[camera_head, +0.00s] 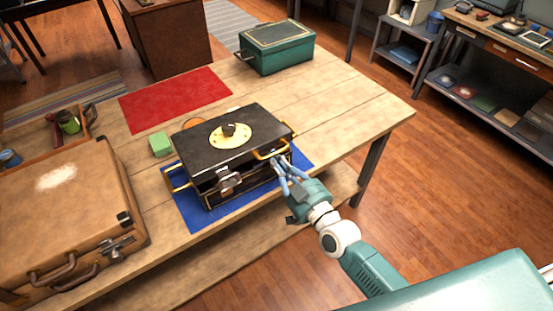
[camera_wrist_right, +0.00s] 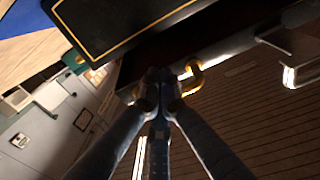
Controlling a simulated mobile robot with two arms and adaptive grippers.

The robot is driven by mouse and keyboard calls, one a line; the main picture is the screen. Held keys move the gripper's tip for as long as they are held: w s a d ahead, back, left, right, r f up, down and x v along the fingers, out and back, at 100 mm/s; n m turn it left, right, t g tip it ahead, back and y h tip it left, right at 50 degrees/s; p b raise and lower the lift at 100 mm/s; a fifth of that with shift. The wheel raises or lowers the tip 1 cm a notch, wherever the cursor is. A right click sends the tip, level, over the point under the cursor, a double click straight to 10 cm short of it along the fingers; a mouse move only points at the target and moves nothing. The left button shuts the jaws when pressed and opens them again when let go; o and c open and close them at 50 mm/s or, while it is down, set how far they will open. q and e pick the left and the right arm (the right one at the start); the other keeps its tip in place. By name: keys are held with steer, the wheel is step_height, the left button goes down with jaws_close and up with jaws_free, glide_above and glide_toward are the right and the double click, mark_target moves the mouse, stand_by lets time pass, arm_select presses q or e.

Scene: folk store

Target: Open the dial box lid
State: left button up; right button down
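The dial box (camera_head: 250,180) is black with gold trim and stands on a blue mat (camera_head: 194,217) near the table's front edge. Its lid (camera_head: 190,142) carries a round cream dial with a dark knob (camera_head: 229,130). A dark gap shows under the lid's front edge, so the lid looks slightly raised. A metal latch (camera_head: 228,182) is on the front. My right gripper (camera_head: 283,164) is at the box's front right, just below the lid edge. In the right wrist view its fingertips (camera_wrist_right: 160,77) are together below the lid (camera_wrist_right: 110,22); contact is unclear. My left gripper is out of view.
A brown suitcase (camera_head: 60,215) stands left of the box. A green block (camera_head: 160,144) sits close to the box's left. A teal box (camera_head: 277,50) and a red cloth (camera_head: 175,98) are behind. The table's right part (camera_head: 345,110) is clear.

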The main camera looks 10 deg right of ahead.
steer(key=shift+w+r+p, duration=0.15)
steer(key=shift+r+p, duration=0.45)
steer(key=shift+r, duration=0.35)
steer(key=shift+w+a+r+p, duration=0.1)
steer(key=shift+w+r+p, duration=0.05)
steer(key=shift+r+p, duration=0.5)
steer(key=shift+w+a+r+p, duration=0.1)
steer(key=shift+w+r+p, duration=0.05)
steer(key=shift+r+p, duration=0.45)
steer(key=shift+w+a+r+p, duration=0.1)
steer(key=shift+w+r+p, duration=0.15)
steer(key=shift+r+p, duration=0.35)
steer(key=shift+w+r+p, duration=0.2)
steer(key=shift+r+p, duration=0.25)
steer(key=shift+r, duration=0.25)
